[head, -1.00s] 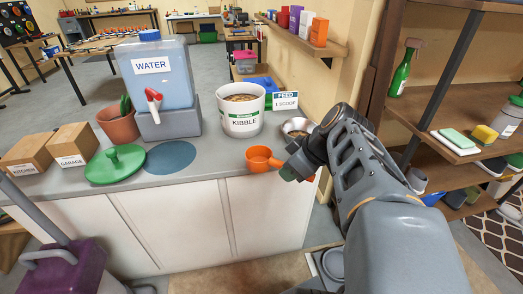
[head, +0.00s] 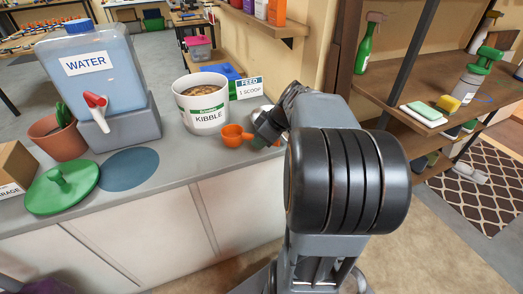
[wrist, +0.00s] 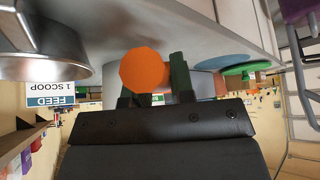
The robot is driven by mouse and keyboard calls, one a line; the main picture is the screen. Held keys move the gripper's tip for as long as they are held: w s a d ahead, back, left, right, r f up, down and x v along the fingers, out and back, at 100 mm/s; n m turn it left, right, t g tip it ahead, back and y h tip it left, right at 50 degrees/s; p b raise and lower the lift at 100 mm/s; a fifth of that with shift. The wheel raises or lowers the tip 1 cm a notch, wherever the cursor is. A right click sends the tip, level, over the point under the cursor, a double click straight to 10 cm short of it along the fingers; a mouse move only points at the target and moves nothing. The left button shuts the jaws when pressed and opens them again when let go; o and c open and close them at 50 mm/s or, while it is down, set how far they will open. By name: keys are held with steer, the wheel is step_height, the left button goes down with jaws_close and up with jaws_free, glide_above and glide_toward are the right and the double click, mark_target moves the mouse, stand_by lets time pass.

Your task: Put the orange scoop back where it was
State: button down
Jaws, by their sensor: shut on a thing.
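The orange scoop (head: 235,134) is in my gripper (head: 264,130), just above or at the counter, to the right of and in front of the white KIBBLE bucket (head: 203,120). The bucket is open and full of brown kibble. In the wrist view the scoop (wrist: 144,71) shows as an orange round between the dark fingers of my gripper (wrist: 153,85). Its handle is hidden. I cannot tell whether the scoop touches the counter. A FEED 1 SCOOP sign (head: 250,88) stands behind, right of the bucket.
A metal bowl (wrist: 40,45) is close beside my gripper, partly hidden in the head view. The counter (head: 165,187) also holds a water dispenser (head: 85,75), a green lid (head: 62,187) and a flat blue disc (head: 129,170). Shelves (head: 440,125) stand at the right.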

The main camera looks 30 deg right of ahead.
steer(key=shift+w+d+f+b, duration=0.15)
steer(key=shift+w+d+f, duration=0.15)
steer(key=shift+f, duration=0.7)
steer(key=shift+w+d+f+b, duration=0.15)
steer(key=shift+w+d+f, duration=0.2)
steer(key=shift+f, duration=0.7)
steer(key=shift+w+d+f+b, duration=0.15)
steer(key=shift+w+d+f, duration=0.15)
steer(key=shift+f, duration=0.7)
steer(key=shift+f, duration=0.15)
steer(key=c, duration=1)
jaws_free()
